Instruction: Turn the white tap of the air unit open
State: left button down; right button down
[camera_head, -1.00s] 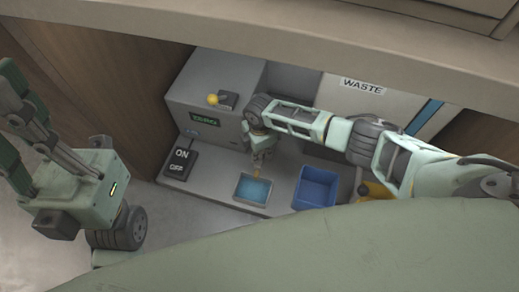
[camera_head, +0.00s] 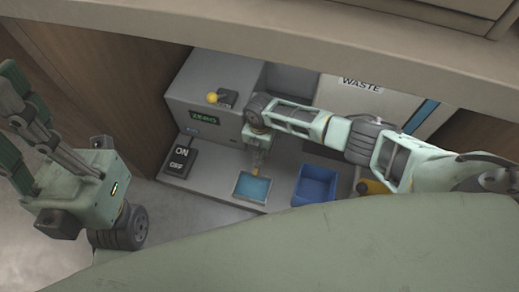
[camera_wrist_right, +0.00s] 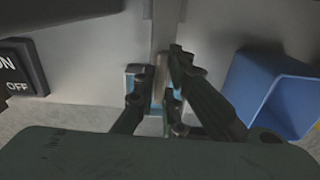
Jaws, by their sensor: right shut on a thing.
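I cannot make out a white tap in either view. My right gripper (camera_head: 257,170) points down just above a small blue-filled tray (camera_head: 237,197) in front of the grey machine. In the right wrist view the right gripper (camera_wrist_right: 168,85) is shut on a narrow tan piece (camera_wrist_right: 160,75), partly hidden by the fingers. The tray shows behind the fingers. My left gripper (camera_head: 14,125) is at the far left, empty, with its fingers apart and pointing up. Its tips are partly cut off by the picture edge.
The grey machine (camera_head: 190,85) has a ZERO display, a yellow-knobbed lever (camera_head: 212,98) and a black ON/OFF switch (camera_head: 180,160). A blue bin (camera_head: 316,185) stands right of the tray, beside a yellow thing (camera_head: 374,187). A WASTE label (camera_head: 361,85) is behind. A shelf edge (camera_head: 300,50) overhangs.

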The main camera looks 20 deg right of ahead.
jog(key=shift+s+n, duration=0.2)
jog(key=shift+n, duration=0.1)
jog(key=c, duration=1.8)
grip_release()
jog(key=shift+w, duration=0.1)
jog(key=shift+c, duration=0.2)
jog(key=shift+r, duration=0.1)
notch_tip(320, 180, up, 12)
